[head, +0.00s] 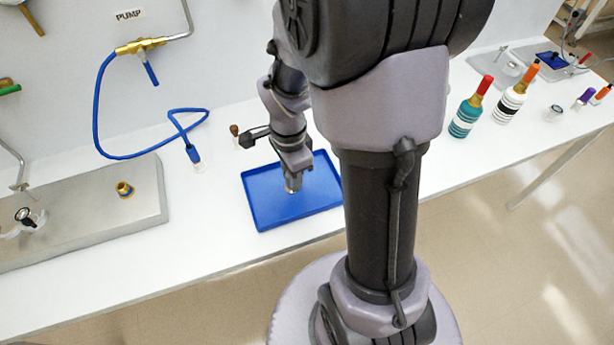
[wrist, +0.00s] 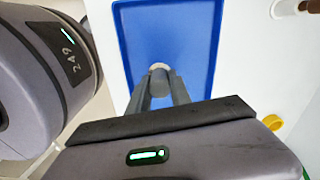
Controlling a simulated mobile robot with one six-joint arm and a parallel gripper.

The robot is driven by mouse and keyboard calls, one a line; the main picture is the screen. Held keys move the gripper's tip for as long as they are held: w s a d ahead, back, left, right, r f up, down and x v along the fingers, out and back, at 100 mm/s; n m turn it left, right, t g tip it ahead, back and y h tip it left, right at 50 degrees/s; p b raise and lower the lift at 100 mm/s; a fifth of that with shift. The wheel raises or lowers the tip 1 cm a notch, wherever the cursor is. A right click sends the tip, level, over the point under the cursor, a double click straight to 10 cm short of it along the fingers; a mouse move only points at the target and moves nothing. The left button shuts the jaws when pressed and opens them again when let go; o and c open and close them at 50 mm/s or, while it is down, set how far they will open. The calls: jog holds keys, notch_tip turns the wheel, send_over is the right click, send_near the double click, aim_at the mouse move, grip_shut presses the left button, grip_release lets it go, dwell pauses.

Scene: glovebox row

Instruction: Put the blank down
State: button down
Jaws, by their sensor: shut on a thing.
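My gripper (head: 293,178) points down over the blue tray (head: 262,215) on the white bench. In the wrist view, my gripper (wrist: 160,82) has its fingers closed together on a small pale grey piece, the blank (wrist: 158,66). Only a little of the blank shows past the fingertips. The blue tray (wrist: 205,40) lies behind it in this view, and the visible tray floor looks bare. I cannot tell whether the blank touches the tray floor.
A grey metal plate (head: 100,210) with a brass fitting (head: 124,190) lies left of the tray. A blue hose (head: 150,155) hangs from the wall behind, its end near the bench. Bottles with red (head: 470,105) and orange (head: 512,98) tops stand to the right.

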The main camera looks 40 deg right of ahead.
jog(key=d, duration=0.4)
jog(key=shift+w+f, duration=0.25)
jog(key=shift+w, duration=0.1)
jog(key=shift+d+f+b, duration=0.15)
jog(key=shift+f+b, duration=1.2)
jog(key=shift+f, duration=0.55)
jog(key=c, duration=1.2)
grip_release()
